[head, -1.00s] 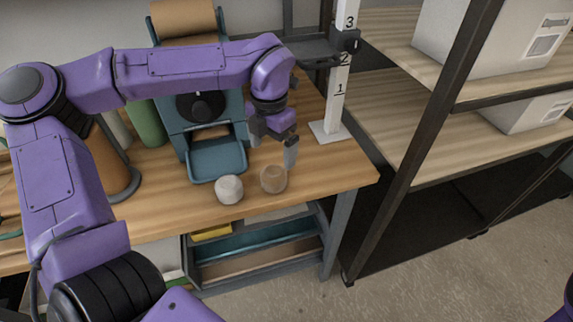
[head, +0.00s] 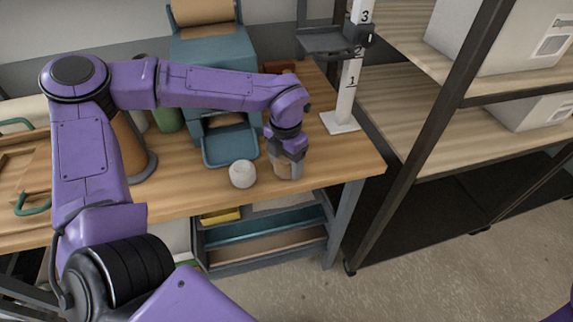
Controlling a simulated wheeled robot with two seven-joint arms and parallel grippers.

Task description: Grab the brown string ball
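The brown string ball (head: 283,167) stands near the front edge of the wooden workbench, partly hidden by my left gripper. My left gripper (head: 286,161) points down over it, with its dark fingers around its sides. I cannot tell whether the fingers press on the ball or stand a little apart from it. A white string ball (head: 242,174) sits just to the left, apart from the gripper. My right gripper is not in view.
A teal machine with a tray (head: 230,147) stands behind the balls. A white numbered post (head: 346,95) on a flat base stands at the back right. A brown cone (head: 129,145) is at the left. Shelving with boxes (head: 515,40) rises on the right.

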